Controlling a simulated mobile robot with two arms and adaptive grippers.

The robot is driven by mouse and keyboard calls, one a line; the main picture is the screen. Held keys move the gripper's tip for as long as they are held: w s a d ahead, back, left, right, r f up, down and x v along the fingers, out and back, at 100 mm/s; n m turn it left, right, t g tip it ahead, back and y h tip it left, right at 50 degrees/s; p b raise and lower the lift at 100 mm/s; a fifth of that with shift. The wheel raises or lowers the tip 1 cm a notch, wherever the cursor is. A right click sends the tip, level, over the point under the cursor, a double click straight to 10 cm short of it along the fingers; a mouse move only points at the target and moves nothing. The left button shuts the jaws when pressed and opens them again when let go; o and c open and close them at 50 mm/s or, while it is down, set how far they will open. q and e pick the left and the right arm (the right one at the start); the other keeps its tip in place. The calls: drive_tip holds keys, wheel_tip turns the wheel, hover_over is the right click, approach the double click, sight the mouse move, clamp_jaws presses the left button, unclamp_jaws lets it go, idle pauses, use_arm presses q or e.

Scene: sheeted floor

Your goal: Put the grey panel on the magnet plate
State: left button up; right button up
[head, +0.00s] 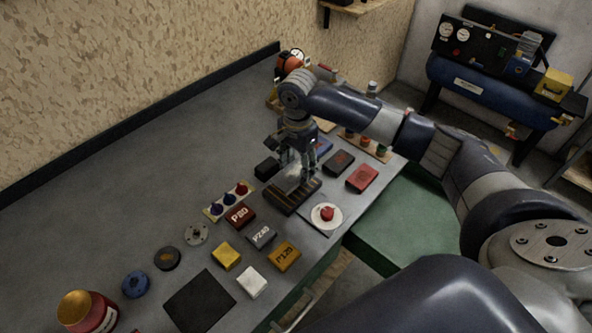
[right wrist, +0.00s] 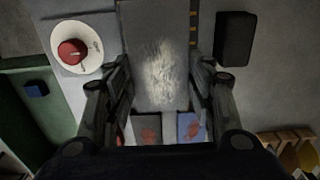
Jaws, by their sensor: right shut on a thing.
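My right gripper (head: 296,158) points down over the bench and is shut on the grey panel (head: 296,177). In the right wrist view the panel (right wrist: 155,25) sits between the two fingers (right wrist: 157,95), with a pale scuffed patch on its face. Just below it in the head view is a dark striped block (head: 281,201), which looks like the magnet plate. In the right wrist view only a dark strip with yellow marks (right wrist: 193,28) shows of it beside the panel. I cannot tell whether the panel touches it. My left gripper is out of view.
A red button on a white disc (head: 326,213) is close in front. A black block (head: 267,168) stands left of the plate; red (head: 362,178) and dark (head: 338,162) blocks lie to the right. Several labelled blocks, knobs and a black square (head: 200,302) lie nearer. The bench's left side is clear.

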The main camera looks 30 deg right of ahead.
sight(297, 170)
drive_tip(key=shift+a+f, duration=0.15)
drive_tip(key=shift+f, duration=0.3)
wheel_tip(297, 170, down, 2)
drive_tip(key=shift+f+p, duration=0.1)
drive_tip(key=shift+p, duration=0.5)
drive_tip(key=shift+f, duration=0.2)
drive_tip(key=o, duration=1.2)
drive_tip(key=shift+f, duration=0.15)
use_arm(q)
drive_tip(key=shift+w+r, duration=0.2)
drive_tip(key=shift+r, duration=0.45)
use_arm(e)
drive_tip(key=shift+o, duration=0.2)
wheel_tip(297, 170, up, 11)
drive_tip(key=shift+b, duration=1.25)
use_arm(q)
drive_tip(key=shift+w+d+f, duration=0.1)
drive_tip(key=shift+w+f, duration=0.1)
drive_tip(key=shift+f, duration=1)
use_arm(e)
drive_tip(key=shift+r, duration=0.7)
